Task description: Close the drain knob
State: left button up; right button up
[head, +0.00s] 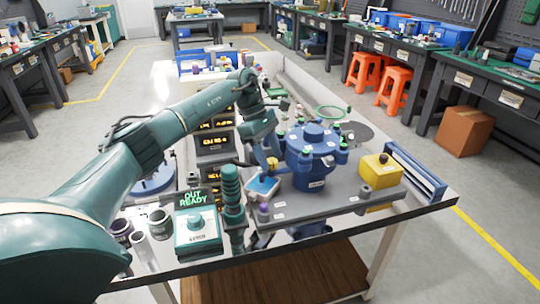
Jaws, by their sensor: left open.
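A blue flanged vessel (312,152) stands on a grey plate on the workbench. A small yellow knob (272,163) shows at the vessel's left side, above a small light-blue tray (263,186); it looks like the drain knob. I cannot tell how far it is turned. My left arm reaches in from the left, and my left gripper (264,158) is open, pointing down beside the yellow knob. I cannot tell whether its fingers touch the knob. My right gripper is not in view.
A teal control box (197,228) reading "OUT READY" and a dark green ribbed column (232,200) stand at the front. A yellow box (381,180) is at the right of the plate, before a blue rack (415,170). Stacked orange-lit meters (213,145) stand behind my arm.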

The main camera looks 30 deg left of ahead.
pick_arm(q)
jog(key=v, duration=1.2)
jog(key=shift+r+p, duration=0.3)
